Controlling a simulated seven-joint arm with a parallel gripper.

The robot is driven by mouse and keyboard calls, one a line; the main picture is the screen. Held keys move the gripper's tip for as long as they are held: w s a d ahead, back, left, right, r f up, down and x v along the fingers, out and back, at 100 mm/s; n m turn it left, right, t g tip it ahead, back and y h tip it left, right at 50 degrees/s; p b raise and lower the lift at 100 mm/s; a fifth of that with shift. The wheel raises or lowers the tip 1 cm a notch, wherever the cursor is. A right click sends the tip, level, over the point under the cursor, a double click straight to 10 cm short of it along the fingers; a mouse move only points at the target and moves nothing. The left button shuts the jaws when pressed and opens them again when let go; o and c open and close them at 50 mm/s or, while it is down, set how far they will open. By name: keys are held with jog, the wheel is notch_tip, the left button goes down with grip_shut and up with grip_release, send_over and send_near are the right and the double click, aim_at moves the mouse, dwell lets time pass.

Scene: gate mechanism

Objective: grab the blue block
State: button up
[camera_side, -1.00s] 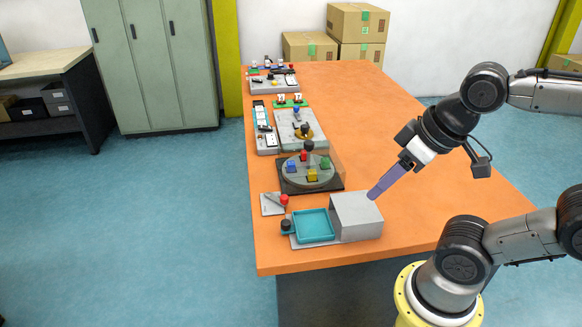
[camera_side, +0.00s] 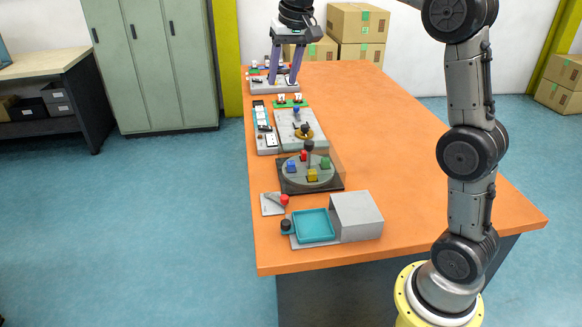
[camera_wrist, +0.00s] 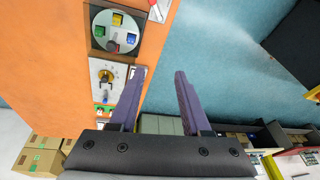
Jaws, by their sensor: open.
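A small blue block (camera_side: 291,168) sits at the left of a round grey turntable (camera_side: 318,177) in the side view.
A grey panel (camera_side: 288,127) with knobs stands beyond the turntable. Another panel (camera_side: 262,87) lies beneath the gripper. A teal tray (camera_side: 314,226), grey box (camera_side: 357,216) and red-knobbed lever (camera_side: 284,200) stand nearer. The table's right side (camera_side: 410,150) is clear.

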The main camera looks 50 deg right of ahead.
jog(key=w+d+f+m+g, duration=0.1)
jog(key=w+d+f, duration=0.4)
jog(key=f, duration=0.1)
jog(key=m+g, duration=0.1)
jog(key=g, duration=0.1)
send_over(291, 163)
notch_tip(291, 163, down, 16)
jog(key=shift+y, duration=0.4)
notch_tip(291, 163, down, 7)
jog(key=shift+w+r, duration=0.1)
jog(key=shift+r, duration=0.1)
jog(key=shift+d+f, duration=0.1)
jog(key=shift+f, duration=2.85)
grip_shut()
